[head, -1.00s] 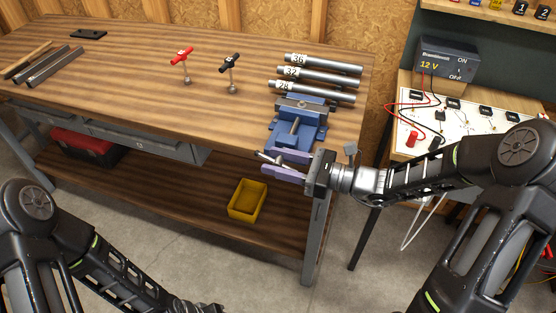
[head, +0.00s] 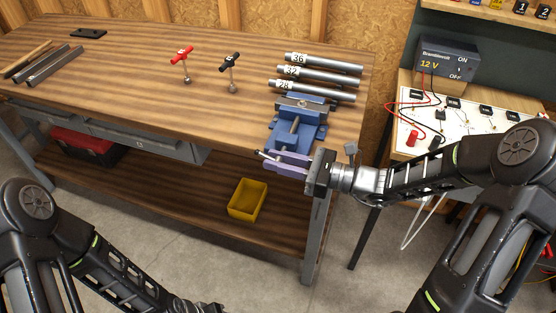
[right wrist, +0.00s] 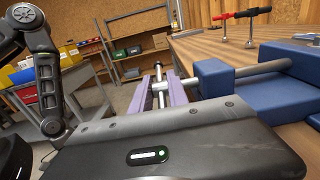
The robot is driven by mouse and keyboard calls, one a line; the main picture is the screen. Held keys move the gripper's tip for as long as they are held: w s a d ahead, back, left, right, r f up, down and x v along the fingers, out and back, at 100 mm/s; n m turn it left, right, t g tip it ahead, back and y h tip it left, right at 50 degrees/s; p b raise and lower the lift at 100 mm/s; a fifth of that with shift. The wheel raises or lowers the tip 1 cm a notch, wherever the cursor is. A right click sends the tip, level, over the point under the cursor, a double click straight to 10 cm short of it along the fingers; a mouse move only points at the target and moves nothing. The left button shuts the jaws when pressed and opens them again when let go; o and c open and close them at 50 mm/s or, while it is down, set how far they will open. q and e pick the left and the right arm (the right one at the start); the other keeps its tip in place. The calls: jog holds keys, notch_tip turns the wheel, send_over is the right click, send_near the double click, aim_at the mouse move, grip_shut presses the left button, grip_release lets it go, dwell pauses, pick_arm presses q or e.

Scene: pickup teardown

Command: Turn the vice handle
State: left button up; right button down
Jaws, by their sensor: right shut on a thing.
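The blue vice (head: 297,126) is mounted at the front right edge of the workbench; it also shows in the right wrist view (right wrist: 215,78). Its metal handle bar (head: 267,154) sticks out left from between my right gripper's fingers. My right gripper (head: 285,160) has purple fingers and is shut on the handle at the vice's front. In the right wrist view the fingers (right wrist: 162,93) lie on either side of the handle (right wrist: 160,80), beside the vice's screw (right wrist: 188,83). Of my left arm only links show at the lower left; its gripper jaws are not visible.
Three labelled pipes (head: 320,75) lie behind the vice. A red-handled tool (head: 183,62) and a black-handled tool (head: 231,68) stand on the bench (head: 130,85). A yellow bin (head: 247,199) sits on the lower shelf. A side table with a power supply (head: 446,62) is at right.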

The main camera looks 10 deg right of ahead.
jog(key=shift+f+t+y+b, duration=0.4)
jog(key=shift+y+b, duration=0.2)
jog(key=shift+b, duration=0.4)
jog(key=shift+r+y, duration=0.15)
jog(key=shift+y, duration=0.25)
jog(key=shift+d+r+t, duration=0.1)
jog(key=shift+r+t, duration=0.15)
jog(key=shift+t, duration=0.05)
jog(key=c, duration=1.3)
grip_release()
jog(key=shift+b+v, duration=0.6)
jog(key=shift+v, duration=3.3)
